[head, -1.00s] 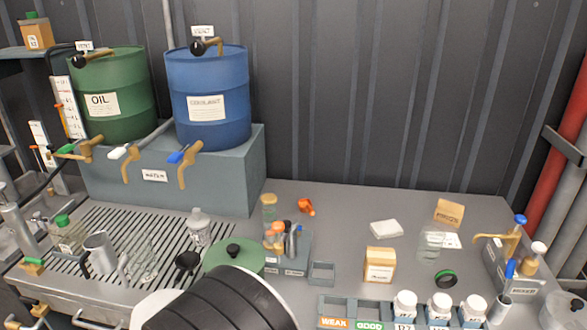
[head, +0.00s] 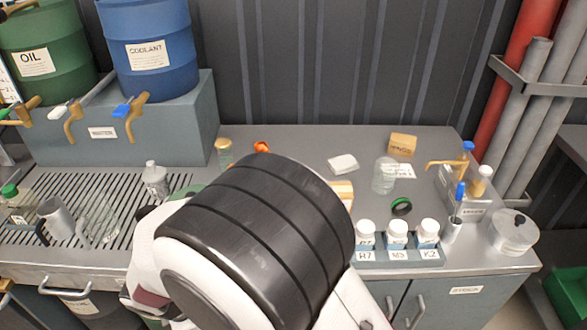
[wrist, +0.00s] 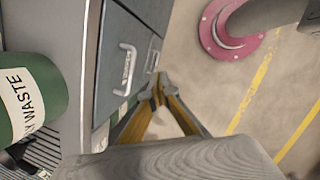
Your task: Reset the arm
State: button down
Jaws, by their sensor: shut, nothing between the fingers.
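My gripper (wrist: 158,92) shows in the wrist view with its fingertips together and nothing between them. It hangs in front of the bench, beside a grey drawer front with a pale handle (wrist: 127,68), with the floor (wrist: 205,75) beyond. In the head view my arm rises from the bottom middle and covers part of the bench; the gripper is hidden there.
The bench top (head: 310,155) carries a glass jar (head: 384,175), several white bottles (head: 397,234) in a rack, and a clear round container (head: 513,232). The oil drum (head: 45,60) and coolant drum (head: 150,50) stand at back left. A green waste bin (wrist: 30,100) stands left in the wrist view.

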jog(key=s+d+r+m+t, duration=0.1)
jog(key=s+d+r+m, duration=0.1)
jog(key=d+r+m, duration=0.5)
jog(key=s+d+r+m+t+y, duration=0.1)
jog(key=s+d+r+m, duration=0.2)
jog(key=d+r+m, duration=0.5)
jog(key=s+d+r+m+t+y, duration=0.1)
jog(key=s+d+r+m, duration=0.2)
jog(key=d+r+m, duration=0.5)
jog(key=d+r, duration=0.1)
jog(key=d, duration=0.9)
jog(key=shift+r, duration=0.4)
